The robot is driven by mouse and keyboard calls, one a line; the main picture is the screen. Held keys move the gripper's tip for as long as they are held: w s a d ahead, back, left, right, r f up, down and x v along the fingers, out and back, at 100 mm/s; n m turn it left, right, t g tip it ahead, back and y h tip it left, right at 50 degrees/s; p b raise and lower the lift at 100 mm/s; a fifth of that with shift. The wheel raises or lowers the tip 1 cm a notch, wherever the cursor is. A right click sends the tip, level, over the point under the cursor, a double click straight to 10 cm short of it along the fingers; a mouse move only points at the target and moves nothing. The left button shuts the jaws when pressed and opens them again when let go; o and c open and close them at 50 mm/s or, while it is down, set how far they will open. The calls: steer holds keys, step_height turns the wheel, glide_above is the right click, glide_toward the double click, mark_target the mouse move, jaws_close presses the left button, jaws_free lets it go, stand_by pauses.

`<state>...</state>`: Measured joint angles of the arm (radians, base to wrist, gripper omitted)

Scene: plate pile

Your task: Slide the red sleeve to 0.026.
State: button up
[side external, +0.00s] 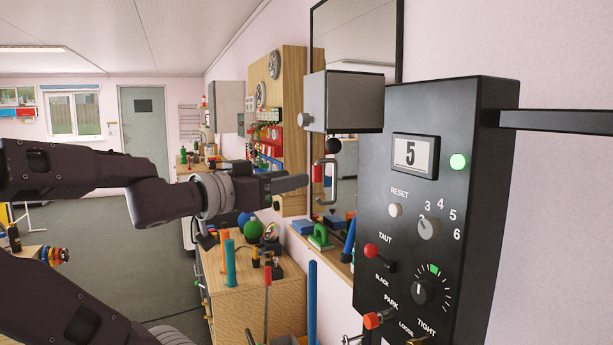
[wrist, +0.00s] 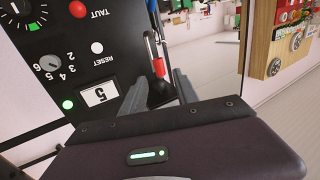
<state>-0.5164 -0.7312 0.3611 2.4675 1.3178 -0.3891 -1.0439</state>
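The red sleeve (wrist: 158,67) sits on a thin rod, close to a black ball (wrist: 160,92), in the wrist view. In the side external view, the red sleeve (side external: 317,173) shows small beside a bent metal handle (side external: 333,181), below the black ball (side external: 333,146). My gripper (wrist: 160,77) is open; its two grey fingers appear on either side of the sleeve and ball in the wrist view. In the side external view, my gripper (side external: 305,181) points right, its tip just left of the sleeve. I cannot tell whether it touches. No scale for the sleeve is readable.
A black panel (side external: 470,200) stands on the right with a display reading 5 (side external: 415,154), a lit green lamp (side external: 458,161), dials and red knobs. A grey box (side external: 343,101) overhangs above the sleeve. A wooden bench (side external: 255,300) with tools stands below.

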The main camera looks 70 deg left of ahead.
mark_target(314, 174)
steer(key=shift+x, duration=4.25)
jaws_close()
